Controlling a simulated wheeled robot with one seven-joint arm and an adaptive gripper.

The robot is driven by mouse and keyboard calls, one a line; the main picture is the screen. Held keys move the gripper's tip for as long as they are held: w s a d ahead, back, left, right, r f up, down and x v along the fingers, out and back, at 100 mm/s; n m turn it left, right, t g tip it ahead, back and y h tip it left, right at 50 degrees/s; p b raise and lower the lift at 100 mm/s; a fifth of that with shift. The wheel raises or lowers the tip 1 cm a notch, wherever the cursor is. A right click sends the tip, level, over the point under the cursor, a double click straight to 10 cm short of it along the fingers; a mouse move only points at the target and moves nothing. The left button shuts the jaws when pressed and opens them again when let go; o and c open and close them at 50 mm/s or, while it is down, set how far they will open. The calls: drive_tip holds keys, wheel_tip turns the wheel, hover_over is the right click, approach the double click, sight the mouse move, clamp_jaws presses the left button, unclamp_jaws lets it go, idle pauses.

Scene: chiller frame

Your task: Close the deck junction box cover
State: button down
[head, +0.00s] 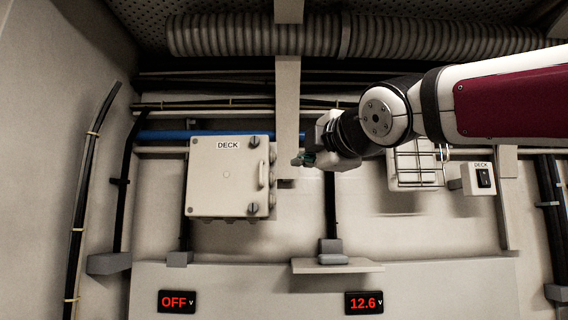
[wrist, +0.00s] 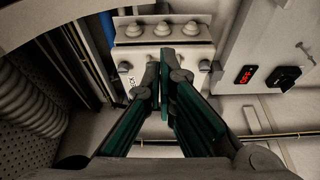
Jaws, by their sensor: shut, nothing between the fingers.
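The pale deck junction box (head: 228,205) is on the wall left of centre in the head view. Its cover (head: 212,172), labelled DECK, faces out, with a handle and dark screw knobs along its right side. It looks shut or nearly so; I cannot tell whether a small gap is left. My gripper (head: 303,160) is just right of the box, apart from the handle, its fingers shut and empty. In the wrist view the shut green-padded fingers (wrist: 163,60) point toward the box (wrist: 180,55), whose side with several round fittings shows beyond them.
A wire-fronted unit (head: 416,165) and a DECK switch box (head: 480,178) are on the wall to the right. A vertical post (head: 288,105) stands close behind my gripper. A small ledge (head: 337,266) juts out below. Displays reading OFF (head: 176,302) and 12.6 (head: 364,303) are underneath.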

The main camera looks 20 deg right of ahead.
drive_tip(key=s+a+n+y+b, duration=0.2)
drive_tip(key=s+a+y+b, duration=0.1)
drive_tip(key=a+b, duration=0.45)
drive_tip(key=shift+g, duration=0.3)
drive_tip(key=shift+w+d+p, duration=0.15)
drive_tip(key=shift+w+p, duration=0.35)
drive_tip(key=shift+w, duration=2.7)
drive_tip(key=shift+w+d+p, duration=0.15)
drive_tip(key=shift+w+p, duration=0.35)
drive_tip(key=shift+w, duration=2.7)
drive_tip(key=shift+f, duration=0.1)
drive_tip(key=shift+w+d+b, duration=0.85)
drive_tip(key=shift+b, duration=0.25)
